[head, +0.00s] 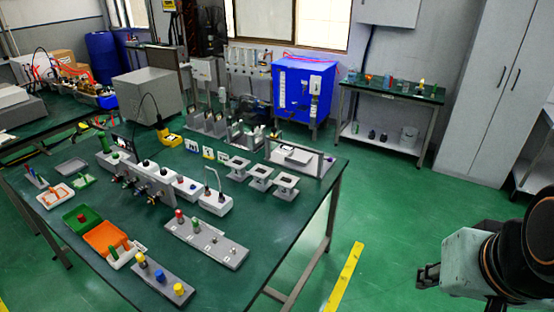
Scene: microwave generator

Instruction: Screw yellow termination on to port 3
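Either yellow cap could be the yellow termination. A long grey plate (222,247) behind it bears a red post, a green post and smaller fittings. White instrument boxes with connectors (156,181) stand mid-table. Port numbers are too small to read. My gripper (428,276) seems to be the dark part at the lower right, away from the table; its fingers are unclear.
The green table (275,250) is crowded, with an orange tray (105,237), a green tray (82,219) and small grey stands (260,177). Its front right corner is bare. Green floor with a yellow stripe (346,277) lies between table and arm.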

